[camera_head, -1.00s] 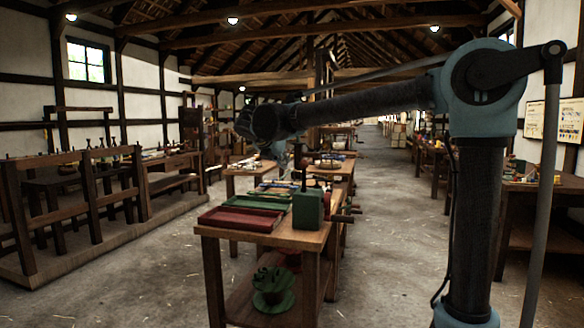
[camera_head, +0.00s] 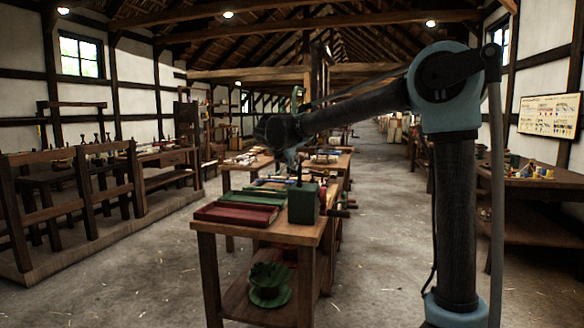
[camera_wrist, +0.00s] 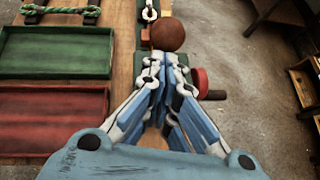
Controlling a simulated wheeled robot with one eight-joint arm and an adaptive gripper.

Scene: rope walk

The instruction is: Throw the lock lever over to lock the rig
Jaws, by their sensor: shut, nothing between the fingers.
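A green box-shaped rig (camera_head: 304,204) stands at the near right end of the wooden bench. A dark upright lever rises from its top. In the wrist view a round red-brown knob (camera_wrist: 168,34) shows just beyond my fingertips. My gripper (camera_wrist: 165,62) is shut and empty, pointing at the rig from above. I cannot tell whether the fingertips touch the knob. My fingers hide much of the rig below them. In the head view my gripper (camera_head: 291,158) hangs above the rig, small and dark.
A red tray (camera_wrist: 52,118) and a green tray (camera_wrist: 55,52) lie left of the rig. A red wheel with a handle (camera_wrist: 201,83) sticks out on its right. A green pot (camera_head: 269,282) stands on the bench's lower shelf. The floor right of the bench is clear.

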